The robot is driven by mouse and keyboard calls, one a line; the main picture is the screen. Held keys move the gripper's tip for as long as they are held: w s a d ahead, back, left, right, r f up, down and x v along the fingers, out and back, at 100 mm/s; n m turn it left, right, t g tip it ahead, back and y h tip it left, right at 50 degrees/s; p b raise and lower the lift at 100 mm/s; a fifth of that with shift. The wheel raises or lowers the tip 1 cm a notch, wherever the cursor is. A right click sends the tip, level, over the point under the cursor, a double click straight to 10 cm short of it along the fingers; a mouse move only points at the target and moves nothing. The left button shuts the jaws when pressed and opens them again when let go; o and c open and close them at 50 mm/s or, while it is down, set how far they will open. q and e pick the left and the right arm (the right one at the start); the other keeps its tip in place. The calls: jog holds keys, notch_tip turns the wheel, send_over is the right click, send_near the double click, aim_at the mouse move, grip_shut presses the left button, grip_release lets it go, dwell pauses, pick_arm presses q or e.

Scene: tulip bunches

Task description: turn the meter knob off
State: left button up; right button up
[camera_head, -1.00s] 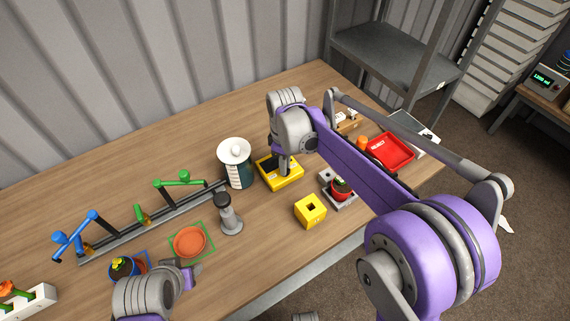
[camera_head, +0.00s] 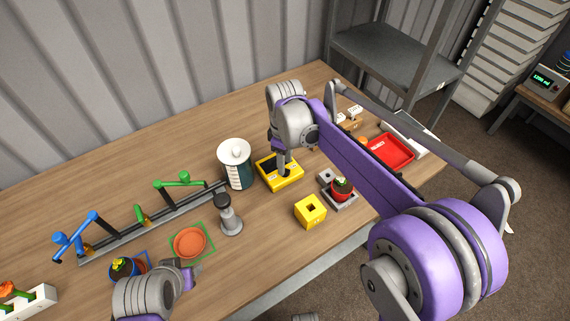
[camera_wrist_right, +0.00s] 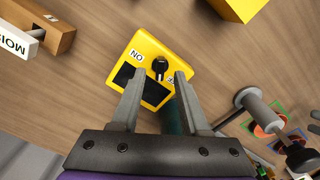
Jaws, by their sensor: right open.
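The yellow meter (camera_head: 293,179) stands on the table behind the yellow cube. In the right wrist view the meter (camera_wrist_right: 150,38) shows a dark screen, an ON label on the left and another label at the right, partly hidden by a finger. Its black knob (camera_wrist_right: 160,66) sits between these labels; I cannot tell its setting. My right gripper (camera_head: 283,172) is over the meter. In the wrist view its open fingers (camera_wrist_right: 160,74) flank the knob, apparently without touching it. My left gripper (camera_head: 188,273) is low by the orange saucer; its jaws are unclear.
A white-lidded jar (camera_head: 236,165) stands close left of the meter. A yellow cube (camera_head: 310,211) and a potted cactus (camera_head: 342,187) on a grey base are in front. A grey post (camera_head: 230,217), an orange saucer (camera_head: 189,242) and a rail with colored levers (camera_head: 160,225) lie left. A red tray (camera_head: 390,152) is right.

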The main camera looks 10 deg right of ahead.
pick_arm(q)
jog(key=shift+r+p, duration=0.35)
jog(key=shift+r, duration=0.05)
pick_arm(e)
notch_tip(320, 180, up, 9)
jog(key=shift+f, duration=0.15)
